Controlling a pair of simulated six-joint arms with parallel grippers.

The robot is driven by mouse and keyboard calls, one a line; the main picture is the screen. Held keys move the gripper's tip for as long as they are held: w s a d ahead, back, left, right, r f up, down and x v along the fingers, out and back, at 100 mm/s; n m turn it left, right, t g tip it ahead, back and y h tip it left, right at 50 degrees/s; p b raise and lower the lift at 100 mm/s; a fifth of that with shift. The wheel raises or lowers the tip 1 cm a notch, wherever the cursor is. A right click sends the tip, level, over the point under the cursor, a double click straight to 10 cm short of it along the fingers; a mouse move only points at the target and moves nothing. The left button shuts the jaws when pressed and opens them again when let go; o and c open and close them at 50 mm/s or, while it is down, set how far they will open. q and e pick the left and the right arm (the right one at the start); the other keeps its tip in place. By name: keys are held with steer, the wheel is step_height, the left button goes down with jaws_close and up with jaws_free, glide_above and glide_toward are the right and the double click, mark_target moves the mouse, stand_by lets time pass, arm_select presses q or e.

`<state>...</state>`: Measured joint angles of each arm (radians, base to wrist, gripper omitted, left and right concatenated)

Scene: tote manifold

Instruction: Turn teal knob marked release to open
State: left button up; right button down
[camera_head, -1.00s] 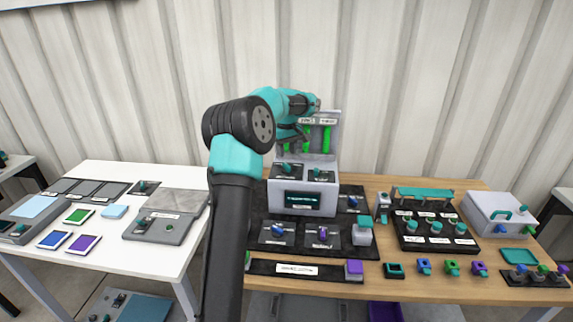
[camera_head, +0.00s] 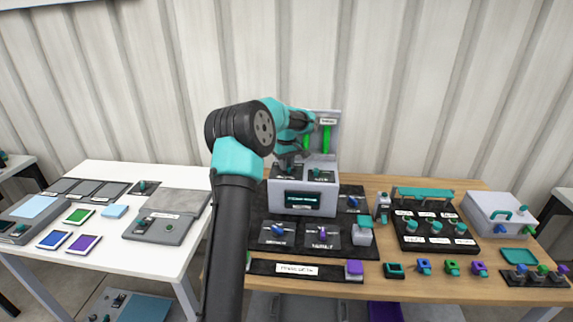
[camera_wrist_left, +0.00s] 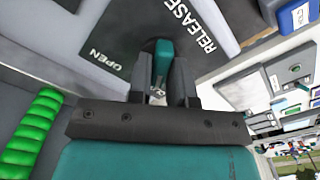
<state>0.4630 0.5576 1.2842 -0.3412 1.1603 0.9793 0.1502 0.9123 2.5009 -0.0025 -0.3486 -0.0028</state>
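The teal knob (camera_wrist_left: 162,58) sits on a dark panel marked RELEASE and OPEN in the left wrist view. Its handle stands between the two fingers of my left gripper (camera_wrist_left: 162,78). The fingers are apart with a narrow gap, one on each side of the knob; firm contact on both sides is not visible. In the head view my left gripper (camera_head: 287,162) is down at the left dark panel on top of the grey box (camera_head: 302,199), and hides most of that knob. My right gripper is not in view.
A second teal knob (camera_head: 317,172) is beside it on the box top. Green ribbed cylinders (camera_head: 326,139) stand behind, close to the hand. Blue (camera_head: 278,229) and purple (camera_head: 322,232) knobs lie in front. A white table (camera_head: 150,258) is on the left.

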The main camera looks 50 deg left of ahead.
arm_select(q)
jaws_close()
steer(key=shift+m, duration=0.3)
steer(key=m, duration=0.4)
steer(key=shift+m, duration=0.4)
steer(key=m, duration=0.4)
steer(key=shift+m, duration=0.3)
steer(key=shift+d+m, duration=0.1)
steer(key=shift+m, duration=1.9)
steer(key=shift+o, duration=2.2)
jaws_free()
